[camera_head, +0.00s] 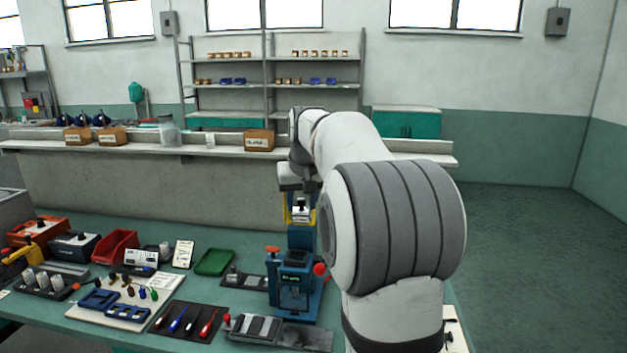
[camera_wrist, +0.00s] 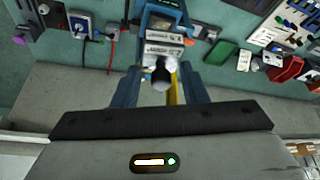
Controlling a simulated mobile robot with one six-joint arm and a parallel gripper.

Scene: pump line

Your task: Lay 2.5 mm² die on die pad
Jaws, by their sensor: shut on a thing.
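In the wrist view, my gripper (camera_wrist: 161,76) is shut around the grey knob of a small pale metal die block (camera_wrist: 162,48), with a blue finger on each side.
A dark tray with small parts (camera_head: 243,281) and a green bin (camera_head: 214,262) lie left of the press. A dark mat with screwdrivers (camera_head: 188,320) and a red bin (camera_head: 115,247) are farther left. My arm hides the bench on the right.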

